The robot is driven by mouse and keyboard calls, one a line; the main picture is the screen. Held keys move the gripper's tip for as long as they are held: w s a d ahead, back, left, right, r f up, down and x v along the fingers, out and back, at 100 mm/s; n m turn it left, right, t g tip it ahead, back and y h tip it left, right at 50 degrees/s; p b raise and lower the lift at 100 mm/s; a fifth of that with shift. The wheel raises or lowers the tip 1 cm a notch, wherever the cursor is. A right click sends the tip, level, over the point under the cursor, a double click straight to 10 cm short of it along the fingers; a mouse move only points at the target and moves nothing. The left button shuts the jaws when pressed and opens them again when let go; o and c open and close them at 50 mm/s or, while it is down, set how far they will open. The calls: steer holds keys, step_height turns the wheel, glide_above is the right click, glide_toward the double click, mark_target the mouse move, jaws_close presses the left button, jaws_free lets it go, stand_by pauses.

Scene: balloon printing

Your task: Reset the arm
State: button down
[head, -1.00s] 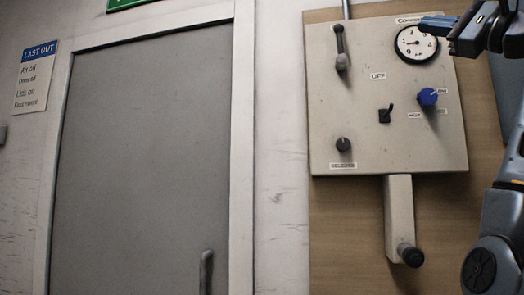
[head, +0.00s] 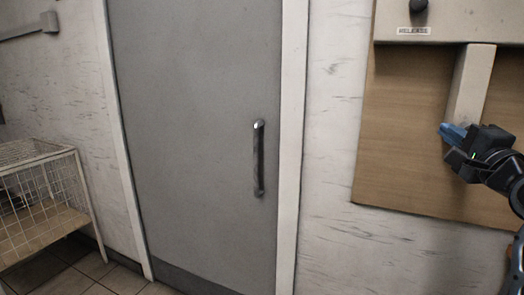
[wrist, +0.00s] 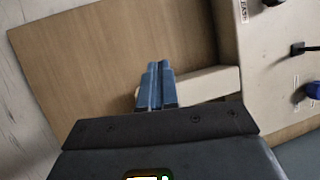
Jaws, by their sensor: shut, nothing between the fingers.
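My gripper (head: 446,131) is at the right of the head view, in front of the wooden backboard (head: 385,150) and beside the lower end of the pale post (head: 470,88) below the control panel (head: 455,18). Its blue fingers are together and empty. In the wrist view the shut fingers (wrist: 157,88) point toward the backboard (wrist: 110,45), with the pale post (wrist: 205,83) just beyond and to their right. The fingers overlap the post in the picture; I cannot tell whether they touch it. The black knob at the post's end is hidden.
A grey door (head: 195,120) with a vertical handle (head: 258,158) fills the middle of the head view. A white wire cage (head: 45,195) stands on the tiled floor (head: 125,277) at left. The wrist view shows panel switches (wrist: 302,48) and a blue knob (wrist: 313,90) at right.

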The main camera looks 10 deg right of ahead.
steer(key=s+a+f+n+g, duration=0.1)
steer(key=s+a+f+n, duration=0.2)
steer(key=s+a+f, duration=0.45)
steer(key=s+a+f+n+g, duration=0.1)
steer(key=s+a+f+n, duration=0.3)
steer(key=f, duration=0.6)
steer(key=s+a+f+n+g, duration=0.1)
steer(key=s+a+f, duration=0.2)
steer(key=s+f, duration=0.5)
steer(key=s+a+n+y, duration=0.1)
steer(key=s+a+n, duration=0.2)
steer(key=s, duration=0.5)
steer(key=s+a+f+n+g+y, duration=0.1)
steer(key=s+a+n, duration=0.3)
steer(key=s, duration=0.5)
steer(key=s+a+f+n+g+y, duration=0.1)
steer(key=s+a+n, duration=0.3)
steer(key=s, duration=0.5)
steer(key=shift+s+n, duration=0.25)
steer(key=shift+n, duration=0.15)
